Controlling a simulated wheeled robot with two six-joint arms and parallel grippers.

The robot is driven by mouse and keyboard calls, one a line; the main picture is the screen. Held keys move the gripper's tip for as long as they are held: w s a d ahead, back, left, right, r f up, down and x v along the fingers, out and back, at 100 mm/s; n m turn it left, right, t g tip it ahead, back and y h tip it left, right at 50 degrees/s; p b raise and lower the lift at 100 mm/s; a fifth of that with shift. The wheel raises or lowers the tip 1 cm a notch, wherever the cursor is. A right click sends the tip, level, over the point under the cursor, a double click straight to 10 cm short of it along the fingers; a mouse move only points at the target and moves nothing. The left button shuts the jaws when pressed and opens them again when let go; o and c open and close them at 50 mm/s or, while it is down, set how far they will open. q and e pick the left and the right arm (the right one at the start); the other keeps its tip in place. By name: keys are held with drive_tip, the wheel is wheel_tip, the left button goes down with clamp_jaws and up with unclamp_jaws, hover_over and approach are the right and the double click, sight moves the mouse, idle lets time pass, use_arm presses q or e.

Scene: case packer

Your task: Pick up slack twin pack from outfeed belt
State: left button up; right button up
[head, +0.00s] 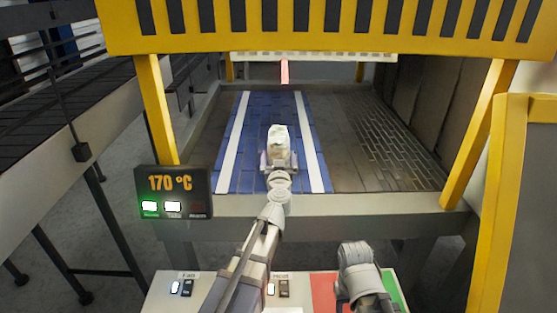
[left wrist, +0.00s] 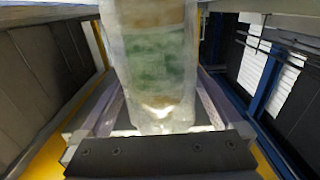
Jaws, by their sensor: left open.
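The twin pack (head: 279,138), pale and loosely wrapped, stands upright on the blue belt (head: 238,165) with white stripes. My left gripper (head: 279,160) is open, with one finger on each side of the pack's lower part. In the left wrist view the pack (left wrist: 155,60) shows clear wrap over greenish and tan contents and lies between the two fingers of the left gripper (left wrist: 160,112). Small gaps seem to remain beside it; I cannot tell whether either finger touches. My right gripper (head: 358,255) is low over the control panel; its fingers are hidden.
A yellow frame (head: 160,110) with a slotted yellow beam (head: 330,25) spans the belt. A display (head: 173,192) reads 170 °C, with a green lamp lit. A switch panel (head: 165,300) with red and green areas is in front. Bare dark deck (head: 350,170) lies right of the belt.

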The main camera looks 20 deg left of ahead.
use_arm(q)
drive_tip(key=x, duration=0.2)
drive_tip(key=shift+w, duration=0.35)
drive_tip(key=shift+c, duration=0.2)
clamp_jaws()
idle(0.4)
